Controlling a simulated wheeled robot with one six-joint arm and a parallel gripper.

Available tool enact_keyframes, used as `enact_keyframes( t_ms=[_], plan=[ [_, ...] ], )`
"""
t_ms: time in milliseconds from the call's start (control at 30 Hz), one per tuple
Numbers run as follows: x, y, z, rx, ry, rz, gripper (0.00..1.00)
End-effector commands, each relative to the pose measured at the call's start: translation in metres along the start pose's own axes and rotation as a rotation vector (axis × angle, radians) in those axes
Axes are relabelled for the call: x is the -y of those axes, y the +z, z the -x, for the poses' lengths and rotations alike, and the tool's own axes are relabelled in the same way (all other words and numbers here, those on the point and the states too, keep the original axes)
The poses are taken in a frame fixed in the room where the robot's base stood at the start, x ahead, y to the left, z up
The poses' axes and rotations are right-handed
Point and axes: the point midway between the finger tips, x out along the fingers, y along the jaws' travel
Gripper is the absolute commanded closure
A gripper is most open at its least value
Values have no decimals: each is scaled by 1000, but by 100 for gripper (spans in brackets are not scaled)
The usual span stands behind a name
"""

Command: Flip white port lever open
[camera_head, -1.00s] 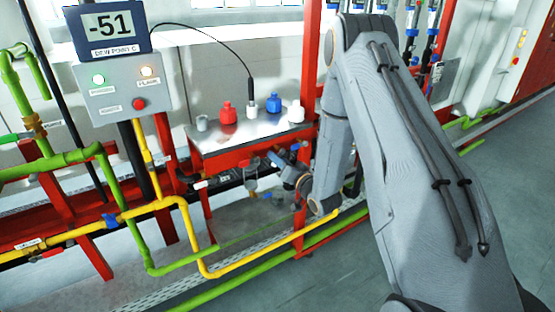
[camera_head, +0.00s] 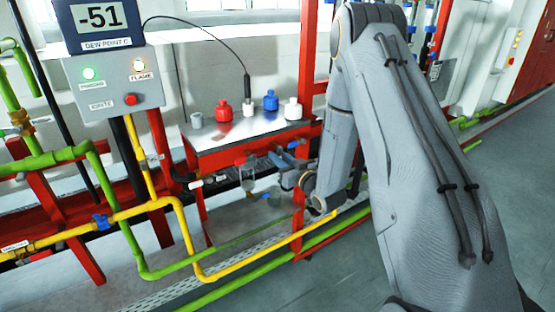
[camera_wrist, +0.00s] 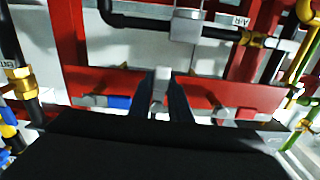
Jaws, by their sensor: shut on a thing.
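A narrow white-grey piece (camera_wrist: 160,90), which looks like the white port lever, stands between the fingertips of my gripper (camera_wrist: 161,92) in the wrist view. The two dark fingers are close together and shut on it, in front of a red crossbar (camera_wrist: 215,92). In the head view my gripper (camera_head: 277,160) is low beside the red-framed bench, partly hidden by my own wrist and arm. The lever cannot be made out there. Whether it is turned open or closed cannot be told.
Bottles with red (camera_head: 223,112), blue (camera_head: 271,102) and white (camera_head: 293,109) bodies stand on the bench top (camera_head: 215,140). Yellow (camera_head: 185,240) and green (camera_head: 135,245) pipes run on the left. A blue fitting (camera_wrist: 119,102) sits left of my fingers. Floor (camera_head: 300,290) is clear in front.

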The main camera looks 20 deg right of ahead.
Motion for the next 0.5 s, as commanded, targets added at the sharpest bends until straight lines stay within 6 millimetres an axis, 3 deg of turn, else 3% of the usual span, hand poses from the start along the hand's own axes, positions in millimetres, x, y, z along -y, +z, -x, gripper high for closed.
enact_keyframes(
  t_ms=[500],
  plan=[
    [-3, 0, 1, 1, 2, 55, 100]
  ],
)
